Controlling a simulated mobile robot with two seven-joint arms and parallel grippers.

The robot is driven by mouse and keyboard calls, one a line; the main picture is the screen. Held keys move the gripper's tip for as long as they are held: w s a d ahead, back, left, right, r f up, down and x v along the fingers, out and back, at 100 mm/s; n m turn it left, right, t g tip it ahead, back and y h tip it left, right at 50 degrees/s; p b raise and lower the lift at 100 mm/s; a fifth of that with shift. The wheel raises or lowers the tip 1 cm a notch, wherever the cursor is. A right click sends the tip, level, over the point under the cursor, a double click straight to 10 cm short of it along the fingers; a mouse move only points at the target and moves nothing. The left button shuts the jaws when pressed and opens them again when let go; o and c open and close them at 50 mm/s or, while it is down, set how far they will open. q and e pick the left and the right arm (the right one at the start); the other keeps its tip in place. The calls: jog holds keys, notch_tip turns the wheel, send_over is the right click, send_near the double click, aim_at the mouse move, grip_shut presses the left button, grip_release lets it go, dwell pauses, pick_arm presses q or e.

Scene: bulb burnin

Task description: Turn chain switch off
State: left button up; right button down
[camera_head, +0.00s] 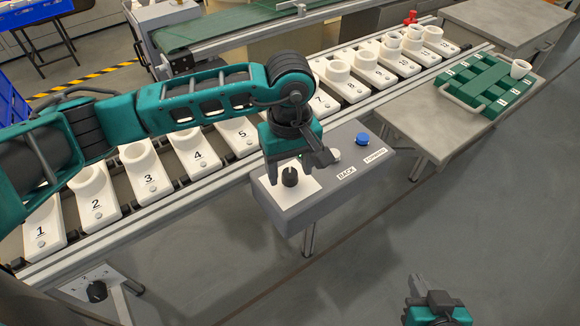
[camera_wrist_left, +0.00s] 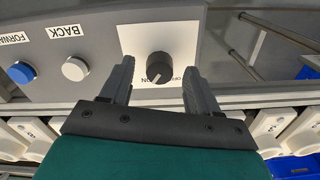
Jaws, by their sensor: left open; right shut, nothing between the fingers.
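A black rotary knob (camera_head: 290,177) stands on a white plate on the grey control box (camera_head: 318,205). In the left wrist view the knob (camera_wrist_left: 159,67) shows between my left fingertips, with a gap on each side. Its pale pointer mark is turned to the lower left there, seemingly toward the upside-down ON label; the other label is partly hidden by a finger. My left gripper (camera_head: 298,172) is open, pointing down over the knob. My right gripper (camera_head: 420,286) is shut and empty at the bottom right, away from the box.
A white button (camera_wrist_left: 75,69) and a blue button (camera_head: 362,139) sit on the same box, labelled BACK and FORWARD. Numbered white holders (camera_head: 96,190) line the conveyor behind. Another black knob (camera_head: 96,291) is at the lower left. A green rack (camera_head: 490,85) lies on the right table.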

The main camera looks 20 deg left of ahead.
pick_arm(q)
jog(key=shift+f, duration=0.25)
jog(key=c, duration=1)
